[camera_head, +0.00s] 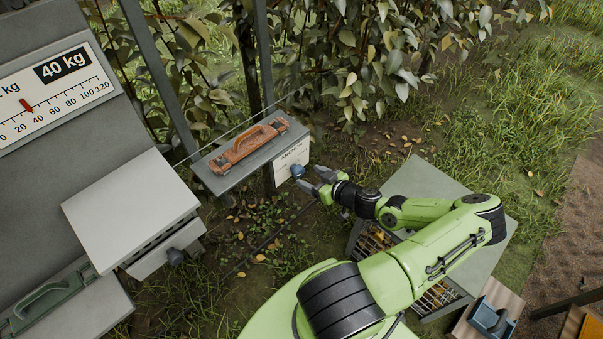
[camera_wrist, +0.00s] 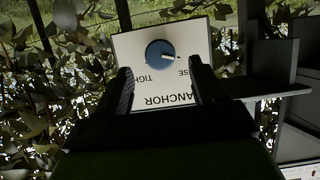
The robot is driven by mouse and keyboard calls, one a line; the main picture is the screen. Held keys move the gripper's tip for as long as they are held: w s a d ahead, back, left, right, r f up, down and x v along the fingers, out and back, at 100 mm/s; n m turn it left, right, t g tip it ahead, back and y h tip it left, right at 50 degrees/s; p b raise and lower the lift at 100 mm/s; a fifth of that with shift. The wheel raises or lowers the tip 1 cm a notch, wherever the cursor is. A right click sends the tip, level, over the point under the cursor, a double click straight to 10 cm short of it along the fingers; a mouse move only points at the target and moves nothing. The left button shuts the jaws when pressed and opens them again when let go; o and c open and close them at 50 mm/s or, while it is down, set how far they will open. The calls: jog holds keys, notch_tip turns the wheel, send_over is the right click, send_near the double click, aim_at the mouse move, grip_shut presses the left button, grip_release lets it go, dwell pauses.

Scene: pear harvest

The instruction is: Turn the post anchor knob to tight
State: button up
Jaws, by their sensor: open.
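The blue anchor knob (camera_head: 297,171) is on a white panel (camera_head: 291,158) fixed to the post under a small grey shelf. In the wrist view the knob (camera_wrist: 160,54) shows upside-down lettering around it, "ANCHOR", "TIGH…" at the left and "…SE" at the right. Its white pointer mark points right, toward the "…SE" side. My gripper (camera_head: 311,178) is open just in front of the knob. In the wrist view its two fingers stand left and right of the knob, apart from it, with nothing held. Part of the lettering is hidden behind the fingers.
The grey shelf (camera_head: 217,179) bears an orange-brown handled tool (camera_head: 247,147). Leafy branches hang behind.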

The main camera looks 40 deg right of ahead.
aim_at(301, 173)
jog(key=x, duration=0.5)
jog(key=shift+c, duration=0.5)
jog(key=c, duration=0.9)
